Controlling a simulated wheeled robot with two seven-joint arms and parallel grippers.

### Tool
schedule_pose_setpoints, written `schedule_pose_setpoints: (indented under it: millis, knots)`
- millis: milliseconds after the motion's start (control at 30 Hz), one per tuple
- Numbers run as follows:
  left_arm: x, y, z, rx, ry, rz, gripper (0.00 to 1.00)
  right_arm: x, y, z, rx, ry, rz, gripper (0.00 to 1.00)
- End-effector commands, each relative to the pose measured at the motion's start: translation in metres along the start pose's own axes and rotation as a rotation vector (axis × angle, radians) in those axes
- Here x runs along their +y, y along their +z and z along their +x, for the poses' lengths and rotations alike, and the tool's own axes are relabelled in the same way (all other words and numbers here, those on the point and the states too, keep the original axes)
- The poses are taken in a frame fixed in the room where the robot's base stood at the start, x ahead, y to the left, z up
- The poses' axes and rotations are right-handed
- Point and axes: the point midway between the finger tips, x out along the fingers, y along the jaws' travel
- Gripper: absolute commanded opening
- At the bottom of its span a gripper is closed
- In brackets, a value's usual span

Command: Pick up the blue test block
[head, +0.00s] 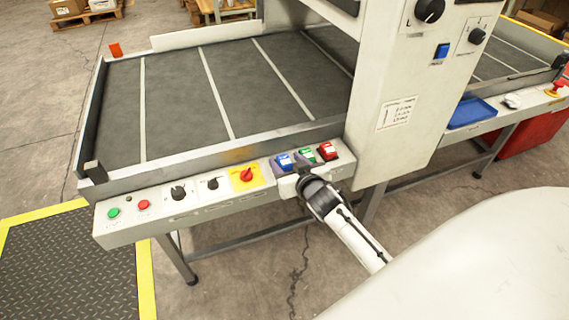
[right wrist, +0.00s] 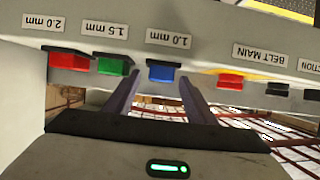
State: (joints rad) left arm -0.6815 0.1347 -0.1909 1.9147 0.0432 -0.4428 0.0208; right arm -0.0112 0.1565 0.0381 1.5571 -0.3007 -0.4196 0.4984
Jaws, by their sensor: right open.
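The blue test block (head: 284,161) sits on the front control panel of the machine, leftmost of three blocks in the head view. It also shows in the right wrist view (right wrist: 161,72), below an upside-down "1.0 mm" label. My right gripper (head: 291,168) is at the panel's front, right by the blue block. In the right wrist view its two fingers (right wrist: 160,88) are open, one on either side of the blue block, with a gap visible on both sides. My left gripper is out of view.
A green block (head: 306,154) and a red block (head: 327,150) stand close to the right of the blue one. A yellow plate with a red switch (head: 245,175) is to its left.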

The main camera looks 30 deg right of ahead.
Motion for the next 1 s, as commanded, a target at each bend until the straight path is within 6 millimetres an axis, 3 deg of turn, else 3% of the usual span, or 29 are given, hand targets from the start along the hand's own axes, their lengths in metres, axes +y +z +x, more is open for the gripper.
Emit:
schedule_pose_setpoints:
  millis: [267, 533, 800, 1000]
  knots:
    - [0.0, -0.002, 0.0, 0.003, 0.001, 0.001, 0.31, 0.0, 0.0, 0.004, 0.0, 0.0, 0.0, 0.5]
    - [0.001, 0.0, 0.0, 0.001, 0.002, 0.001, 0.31, 0.0, 0.0, 0.004, 0.0, 0.0, 0.0, 0.05]
    - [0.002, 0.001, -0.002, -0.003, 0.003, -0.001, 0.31, 0.0, -0.004, 0.002, 0.002, -0.001, 0.0, 0.05]
    - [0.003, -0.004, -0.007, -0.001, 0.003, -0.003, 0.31, 0.0, -0.034, -0.01, 0.006, -0.001, 0.0, 0.05]
